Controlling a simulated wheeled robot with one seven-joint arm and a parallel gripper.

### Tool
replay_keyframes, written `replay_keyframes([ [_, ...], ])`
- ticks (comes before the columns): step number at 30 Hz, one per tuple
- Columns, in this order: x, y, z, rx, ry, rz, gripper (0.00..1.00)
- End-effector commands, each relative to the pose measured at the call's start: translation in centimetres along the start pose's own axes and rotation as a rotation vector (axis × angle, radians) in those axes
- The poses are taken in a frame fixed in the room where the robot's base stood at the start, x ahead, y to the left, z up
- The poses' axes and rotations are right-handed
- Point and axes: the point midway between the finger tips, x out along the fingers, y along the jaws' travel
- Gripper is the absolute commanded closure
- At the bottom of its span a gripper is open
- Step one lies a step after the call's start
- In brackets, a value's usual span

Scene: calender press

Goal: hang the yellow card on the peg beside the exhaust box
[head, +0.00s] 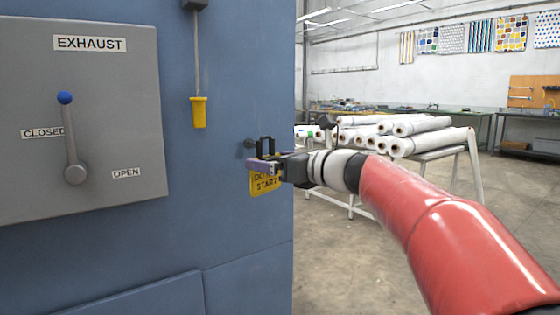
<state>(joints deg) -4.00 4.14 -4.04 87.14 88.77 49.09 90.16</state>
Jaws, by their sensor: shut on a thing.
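The yellow card (265,186) shows at my gripper, with part of the words "DO" and "START" readable; its top is hidden behind the gripper. My gripper (258,163) is shut on the card in front of the blue panel. A dark peg (249,143) sticks out of the blue panel just above and left of the gripper. I cannot tell whether the card touches the peg. The grey exhaust box (110,150), labelled EXHAUST, is to the left, with its blue-knobbed lever (70,135) pointing up beside CLOSED.
A yellow pull handle (199,112) hangs on a cord from a dark box above, between the exhaust box and the peg. The blue panel (220,220) ends to the right of the peg. White rolls (425,142) lie on a rack behind my arm. Open floor is at right.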

Motion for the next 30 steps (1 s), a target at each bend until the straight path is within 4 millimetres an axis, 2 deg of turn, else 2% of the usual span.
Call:
replay_keyframes([
  [19,3.8,-1.0,-0.1,-0.001,0.0,0.0,0.32],
  [30,5.0,-1.4,-0.9,0.0,0.0,0.0,0.32],
])
